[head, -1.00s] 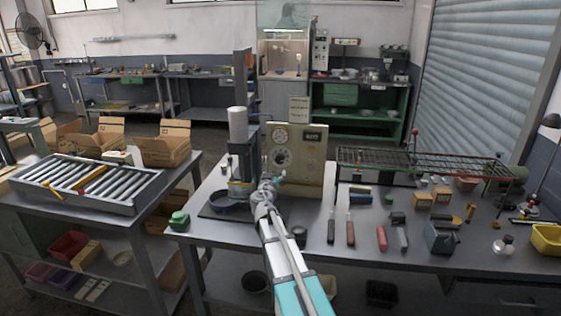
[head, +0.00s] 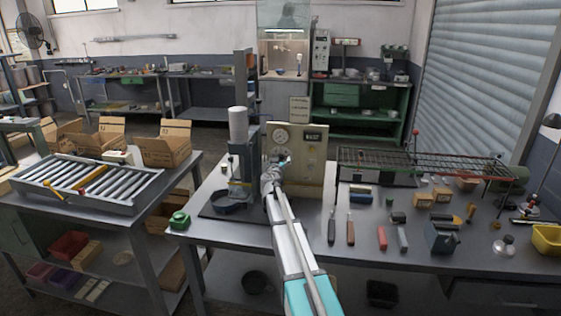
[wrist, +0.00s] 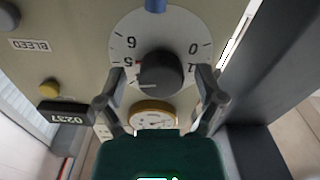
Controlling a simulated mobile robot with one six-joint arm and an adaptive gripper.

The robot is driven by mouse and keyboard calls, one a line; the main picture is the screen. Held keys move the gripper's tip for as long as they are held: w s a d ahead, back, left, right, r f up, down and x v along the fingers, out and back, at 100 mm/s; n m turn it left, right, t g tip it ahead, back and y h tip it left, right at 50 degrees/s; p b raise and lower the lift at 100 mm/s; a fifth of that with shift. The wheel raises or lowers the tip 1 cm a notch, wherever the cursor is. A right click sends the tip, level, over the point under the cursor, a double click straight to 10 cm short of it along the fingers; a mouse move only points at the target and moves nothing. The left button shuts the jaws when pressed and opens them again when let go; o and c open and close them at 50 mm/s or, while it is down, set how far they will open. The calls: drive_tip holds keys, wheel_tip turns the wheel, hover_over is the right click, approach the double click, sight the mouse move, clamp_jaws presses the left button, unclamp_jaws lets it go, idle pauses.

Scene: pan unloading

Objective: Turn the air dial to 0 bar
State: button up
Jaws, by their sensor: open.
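The air dial (wrist: 188,30) is a white disc with printed numbers on a beige panel; the wrist view shows it upside down. A dark round knob (wrist: 160,72) sits at its centre. A pale line on the knob points to the lower left, on the side of the 5; its exact reading is unclear. My gripper (wrist: 160,86) is open, with one finger on each side of the knob. I cannot tell whether the fingers touch it. In the head view my gripper (head: 279,163) is in front of the panel (head: 312,172) and hides most of the dial.
A brass-rimmed gauge (wrist: 153,112), a display (wrist: 66,115), a yellow button (wrist: 50,88) and a BLEED label (wrist: 30,45) are near the dial. A press column (head: 240,155) stands close left of the panel. A wire rack (head: 420,162) is to the right.

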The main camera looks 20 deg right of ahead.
drive_tip(key=c, duration=1)
drive_tip(key=shift+d, duration=0.15)
drive_tip(key=shift+c, duration=0.7)
